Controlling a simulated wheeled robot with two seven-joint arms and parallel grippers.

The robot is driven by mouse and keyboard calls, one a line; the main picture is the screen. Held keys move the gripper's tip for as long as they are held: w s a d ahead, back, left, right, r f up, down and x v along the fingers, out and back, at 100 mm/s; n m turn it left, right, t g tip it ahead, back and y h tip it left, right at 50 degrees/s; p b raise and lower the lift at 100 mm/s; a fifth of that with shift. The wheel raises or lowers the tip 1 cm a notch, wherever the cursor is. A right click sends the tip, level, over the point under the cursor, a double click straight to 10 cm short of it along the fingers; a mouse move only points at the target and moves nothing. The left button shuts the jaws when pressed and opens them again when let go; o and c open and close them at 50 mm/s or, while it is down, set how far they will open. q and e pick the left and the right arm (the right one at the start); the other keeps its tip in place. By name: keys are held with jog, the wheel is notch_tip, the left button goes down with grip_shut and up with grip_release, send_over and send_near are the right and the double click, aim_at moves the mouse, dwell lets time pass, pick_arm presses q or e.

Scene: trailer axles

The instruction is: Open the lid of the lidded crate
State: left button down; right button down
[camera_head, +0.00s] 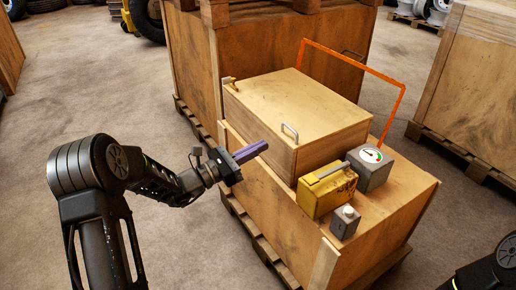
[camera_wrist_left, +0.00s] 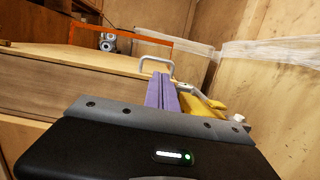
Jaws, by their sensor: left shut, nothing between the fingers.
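The lidded crate (camera_head: 295,100) is a light wooden box on top of a larger wooden crate, with its lid down. A grey metal handle (camera_head: 290,132) stands at the lid's near edge and also shows in the left wrist view (camera_wrist_left: 157,61). My left gripper (camera_head: 265,145) has purple fingers, shut and empty. In the head view it is just left of the lidded crate, its tips pointing towards the side below the handle. In the left wrist view the fingers (camera_wrist_left: 161,92) point towards the handle, and I see no clear contact. My right gripper is out of view.
A yellow case (camera_head: 327,190), a grey gauge box (camera_head: 370,167) and a small grey block (camera_head: 345,221) stand beside the lidded crate on the larger crate (camera_head: 280,215). An orange frame (camera_head: 365,70) rises behind.

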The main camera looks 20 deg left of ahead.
aim_at(290, 129)
pick_arm(q)
jog(key=b+x, duration=0.1)
jog(key=x, duration=0.6)
jog(key=shift+w+d, duration=0.3)
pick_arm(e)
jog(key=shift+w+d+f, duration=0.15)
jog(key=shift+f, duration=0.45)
pick_arm(q)
jog(key=shift+r+p, duration=0.5)
jog(key=shift+r, duration=0.05)
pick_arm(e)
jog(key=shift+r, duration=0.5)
